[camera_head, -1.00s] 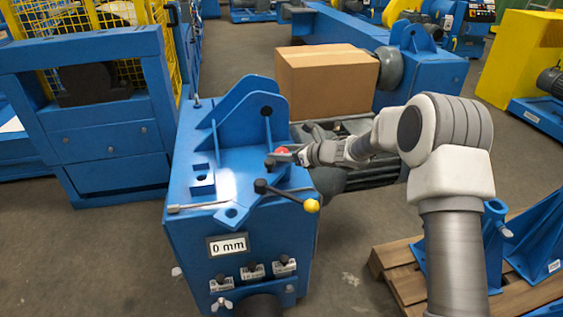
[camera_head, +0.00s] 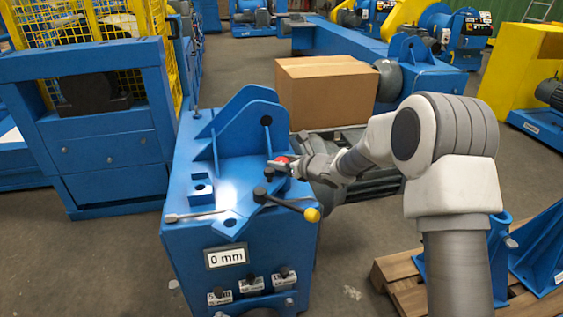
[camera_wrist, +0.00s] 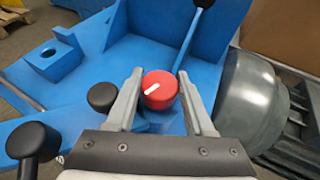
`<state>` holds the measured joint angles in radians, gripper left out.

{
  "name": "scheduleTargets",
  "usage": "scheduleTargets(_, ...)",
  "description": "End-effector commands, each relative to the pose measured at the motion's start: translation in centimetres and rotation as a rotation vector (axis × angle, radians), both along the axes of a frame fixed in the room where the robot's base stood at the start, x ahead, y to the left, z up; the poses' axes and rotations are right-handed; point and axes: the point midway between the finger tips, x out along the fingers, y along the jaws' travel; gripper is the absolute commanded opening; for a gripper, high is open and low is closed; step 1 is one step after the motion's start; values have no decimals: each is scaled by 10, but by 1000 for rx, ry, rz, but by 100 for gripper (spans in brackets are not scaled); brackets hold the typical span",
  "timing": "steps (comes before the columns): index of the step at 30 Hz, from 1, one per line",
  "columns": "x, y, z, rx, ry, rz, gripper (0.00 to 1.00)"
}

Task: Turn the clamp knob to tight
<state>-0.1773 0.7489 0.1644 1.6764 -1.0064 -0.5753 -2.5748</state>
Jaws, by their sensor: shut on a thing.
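The red clamp knob (camera_wrist: 160,91) is round, with a white pointer line slanting from lower left to upper right in the wrist view. My gripper (camera_wrist: 159,80) has one finger on each side of it and is shut on it. In the head view the knob (camera_head: 281,160) shows as a small red patch on top of the blue machine (camera_head: 190,236), at the tip of my gripper (camera_head: 288,163). Its pointer cannot be read there. No tight or loose marking is readable in either view.
A black knob (camera_wrist: 103,97) is close to the left finger. A black lever hub (camera_head: 259,194) carries an arm with a yellow ball (camera_head: 312,214). A blue upright bracket (camera_head: 240,125) stands behind, and a grey motor (camera_wrist: 250,97) is to the right. The display (camera_head: 226,256) reads 0 mm.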

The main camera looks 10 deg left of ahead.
Motion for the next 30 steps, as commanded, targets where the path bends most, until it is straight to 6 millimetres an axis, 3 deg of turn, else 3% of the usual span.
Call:
scheduleTargets(3,0,-1,-1,-3,0,1,0)
scheduleTargets(4,0,-1,-1,-3,0,1,55)
scheduleTargets(6,0,-1,-1,-2,1,0,66)
scheduleTargets(19,1,-1,0,-1,-1,26,66)
scheduleTargets(30,1,-1,3,-1,1,191,66)
